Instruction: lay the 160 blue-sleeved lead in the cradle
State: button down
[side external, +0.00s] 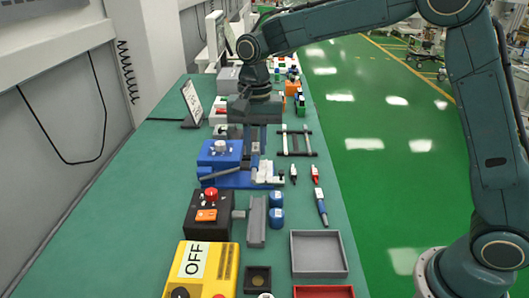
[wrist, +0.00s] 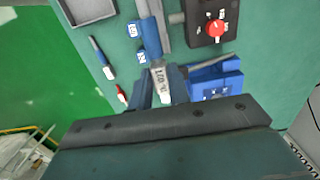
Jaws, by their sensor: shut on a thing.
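My gripper (side external: 255,148) points down over the bench beside the blue fixture. In the wrist view its fingers (wrist: 160,92) are shut on the 160 blue-sleeved lead, whose white tag (wrist: 160,72) shows between them. I cannot tell whether the lead touches anything below.
The blue fixture (side external: 220,154) stands close left of my gripper. A black box with a red knob (side external: 208,212) and two blue cylinders (side external: 276,208) flank the trough. Another blue lead (side external: 321,206) and a red one (side external: 315,174) lie right. A grey tray (side external: 318,231) is in front.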

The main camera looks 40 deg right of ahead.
send_over(257, 207)
notch_tip(257, 207, down, 10)
jog(key=shift+w+d+f, duration=0.1)
jog(key=shift+f, duration=0.2)
dwell(0.4)
jog(key=shift+f, duration=2.2)
jog(key=c, duration=1.2)
grip_release()
jog(key=shift+c, duration=0.2)
